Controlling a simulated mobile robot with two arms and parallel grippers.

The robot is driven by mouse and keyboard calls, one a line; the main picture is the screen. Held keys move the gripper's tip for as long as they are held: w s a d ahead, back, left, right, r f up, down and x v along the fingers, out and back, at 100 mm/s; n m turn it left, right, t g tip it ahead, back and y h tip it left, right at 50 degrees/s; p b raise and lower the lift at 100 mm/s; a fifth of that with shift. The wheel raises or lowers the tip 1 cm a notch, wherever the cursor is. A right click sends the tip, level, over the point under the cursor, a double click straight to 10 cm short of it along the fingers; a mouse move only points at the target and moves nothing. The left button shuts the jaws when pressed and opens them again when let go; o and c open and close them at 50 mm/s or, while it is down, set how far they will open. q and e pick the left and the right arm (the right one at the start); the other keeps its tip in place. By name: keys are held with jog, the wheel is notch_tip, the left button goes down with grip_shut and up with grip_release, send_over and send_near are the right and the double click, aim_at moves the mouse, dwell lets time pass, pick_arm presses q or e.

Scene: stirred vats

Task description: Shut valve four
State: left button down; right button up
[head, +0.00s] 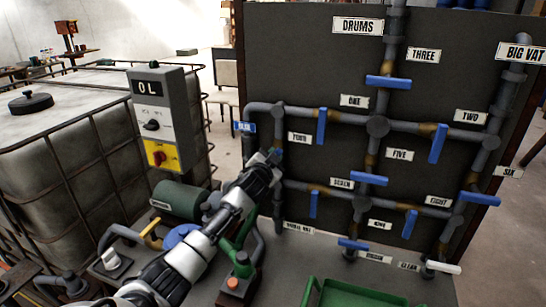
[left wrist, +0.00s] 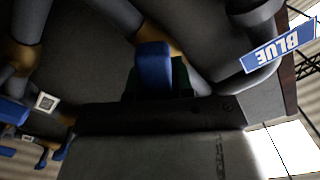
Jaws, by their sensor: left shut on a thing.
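The label FOUR (head: 299,138) is on the dark pipe board, beside the left vertical pipe (head: 279,205). My left gripper (head: 273,158) is at that pipe, just left of the label, and covers the valve there in the head view. In the left wrist view, a blue valve handle (left wrist: 153,66) stands between the dark fingers of my left gripper (left wrist: 158,92), which is shut on it. Brass and grey pipe show behind the handle. I cannot tell the handle's angle to its pipe. My right gripper is not in view.
Other blue handles are close by: one (head: 321,127) near the label ONE and one (head: 313,204) near SEVEN. A grey switch box (head: 160,118), a green motor (head: 180,201) and a caged tank (head: 70,150) stand left. A green tray (head: 350,296) lies in front.

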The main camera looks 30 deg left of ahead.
pick_arm(q)
jog(key=m, duration=0.5)
jog(key=shift+m+p, duration=0.3)
jog(key=shift+p, duration=0.05)
jog(key=m, duration=0.4)
jog(key=shift+m+p, duration=0.3)
jog(key=shift+p, duration=0.1)
jog(key=shift+m, duration=0.3)
jog(key=c, duration=1)
grip_release()
jog(key=shift+s, duration=0.1)
jog(key=b+v, duration=0.1)
jog(key=v, duration=0.9)
jog(key=shift+s+b, duration=0.3)
jog(key=shift+b, duration=0.1)
